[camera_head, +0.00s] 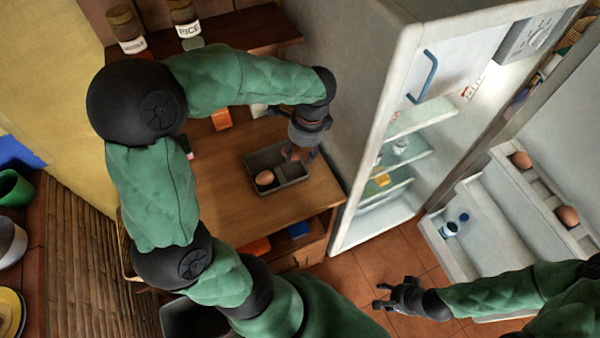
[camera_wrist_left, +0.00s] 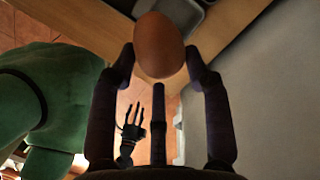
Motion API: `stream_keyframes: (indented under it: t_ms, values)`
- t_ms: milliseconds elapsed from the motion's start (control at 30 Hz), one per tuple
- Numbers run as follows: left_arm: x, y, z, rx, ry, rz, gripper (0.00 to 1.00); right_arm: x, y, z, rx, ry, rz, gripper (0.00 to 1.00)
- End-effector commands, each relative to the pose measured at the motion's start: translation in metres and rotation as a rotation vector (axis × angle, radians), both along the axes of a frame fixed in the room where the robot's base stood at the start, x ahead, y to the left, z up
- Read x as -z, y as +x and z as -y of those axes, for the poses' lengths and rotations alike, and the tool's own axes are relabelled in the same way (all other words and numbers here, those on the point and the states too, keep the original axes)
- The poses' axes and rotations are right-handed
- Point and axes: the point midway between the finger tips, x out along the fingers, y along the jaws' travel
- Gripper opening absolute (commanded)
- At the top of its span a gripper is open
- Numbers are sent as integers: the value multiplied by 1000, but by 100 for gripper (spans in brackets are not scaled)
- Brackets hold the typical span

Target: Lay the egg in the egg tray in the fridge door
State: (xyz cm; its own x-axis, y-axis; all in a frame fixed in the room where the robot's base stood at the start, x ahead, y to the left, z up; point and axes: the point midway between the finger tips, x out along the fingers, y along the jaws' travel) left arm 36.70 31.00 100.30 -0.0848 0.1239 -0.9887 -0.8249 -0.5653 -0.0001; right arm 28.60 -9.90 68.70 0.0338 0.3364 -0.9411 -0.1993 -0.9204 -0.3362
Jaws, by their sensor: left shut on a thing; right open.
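My left gripper (camera_head: 297,153) is shut on a brown egg (camera_wrist_left: 159,45), seen clearly between its fingers in the left wrist view. In the head view it is at a dark grey tray (camera_head: 292,187) on the wooden counter; whether the held egg touches the tray is unclear. Another brown egg (camera_head: 264,177) lies in that tray. The fridge door stands open at the right. Its egg tray (camera_head: 544,188) holds two brown eggs, one near the top (camera_head: 521,160) and one lower down (camera_head: 568,216), with a gap between them. My right gripper (camera_head: 383,296) is open and empty above the floor.
The fridge body (camera_head: 345,110) stands right of the counter (camera_head: 225,200), with lit shelves (camera_head: 408,150) inside. A small cup (camera_head: 448,230) sits in the door's lower bin. Jars (camera_head: 187,20) stand on a back shelf. Tiled floor (camera_head: 345,275) lies open between counter and door.

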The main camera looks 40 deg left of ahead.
Motion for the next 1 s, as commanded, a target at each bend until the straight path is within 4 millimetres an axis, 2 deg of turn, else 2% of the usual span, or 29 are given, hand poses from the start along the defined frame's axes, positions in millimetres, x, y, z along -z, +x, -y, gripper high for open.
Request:
stream_keyframes:
  t_ms: [167,500,633,800,1000]
  values:
    - [8,0,0,-1,0,-1,37,3,0,0,0,0,0,51]
    - [67,0,0,-2,0,-3,37,24,0,0,0,0,0,51]
    - [85,0,0,-2,1,-3,37,28,0,0,0,0,0,51]
    - [95,0,0,-3,0,0,37,30,0,0,0,0,0,51]
    - [96,0,0,-3,-1,1,37,30,0,0,0,0,0,51]
